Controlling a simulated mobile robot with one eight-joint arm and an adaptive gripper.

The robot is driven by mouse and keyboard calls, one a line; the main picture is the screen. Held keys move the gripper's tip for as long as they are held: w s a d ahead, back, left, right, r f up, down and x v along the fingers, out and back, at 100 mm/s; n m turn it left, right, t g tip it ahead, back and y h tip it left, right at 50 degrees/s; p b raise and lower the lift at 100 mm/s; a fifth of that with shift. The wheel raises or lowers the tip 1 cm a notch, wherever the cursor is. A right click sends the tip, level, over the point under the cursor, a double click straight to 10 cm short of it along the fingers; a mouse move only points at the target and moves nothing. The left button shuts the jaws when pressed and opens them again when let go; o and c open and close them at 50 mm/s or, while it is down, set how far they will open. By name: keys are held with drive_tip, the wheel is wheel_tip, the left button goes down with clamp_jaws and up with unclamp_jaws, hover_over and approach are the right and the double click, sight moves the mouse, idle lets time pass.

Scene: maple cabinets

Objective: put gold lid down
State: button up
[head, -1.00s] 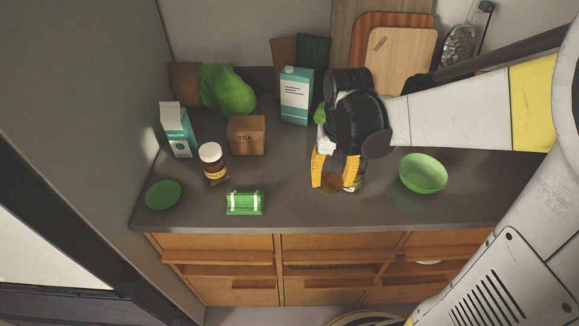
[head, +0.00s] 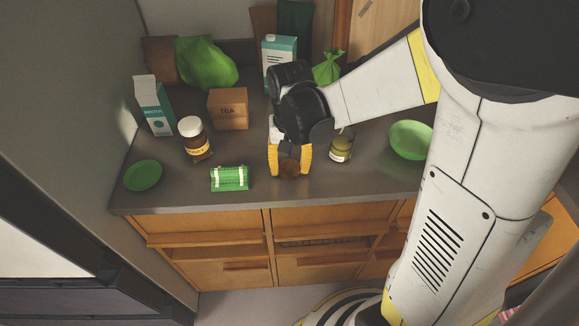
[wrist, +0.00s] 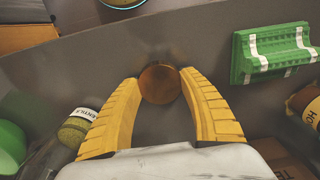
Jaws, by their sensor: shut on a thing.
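The gold lid (head: 290,168), a small brownish disc, is between the yellow fingertips of my gripper (head: 290,166). In the wrist view the lid (wrist: 160,85) shows as a round face, with a fingertip touching each side of it. My gripper is shut on it, over the front part of the grey counter. Whether the lid touches the counter is hard to tell. A lentil jar (head: 341,147) stands to the right of my gripper; it also shows at the left in the wrist view (wrist: 78,132).
The counter (head: 330,181) has bare room around the lid. A green-and-white holder (head: 230,178) lies left of my gripper, with a brown jar (head: 195,140) and tea box (head: 228,108) behind. A green bowl (head: 410,139) stands right and a green plate (head: 142,175) far left.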

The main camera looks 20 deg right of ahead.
sight(290, 167)
drive_tip(key=shift+f, duration=0.2)
drive_tip(key=o, duration=1.3)
drive_tip(key=shift+r, duration=0.1)
wheel_tip(290, 167, up, 12)
drive_tip(key=p, duration=0.5)
drive_tip(key=s+r+n+t, duration=0.1)
drive_tip(key=s+r+t, duration=0.1)
drive_tip(key=s, duration=0.3)
drive_tip(key=s+d+r+n+t, duration=0.1)
drive_tip(key=s+r+n+t, duration=0.1)
drive_tip(key=s+r+t, duration=0.1)
drive_tip(key=shift+s+d+r+t, duration=0.2)
drive_tip(key=shift+s+r+t, duration=0.1)
drive_tip(key=shift+s+t, duration=0.7)
drive_tip(key=shift+w, duration=0.1)
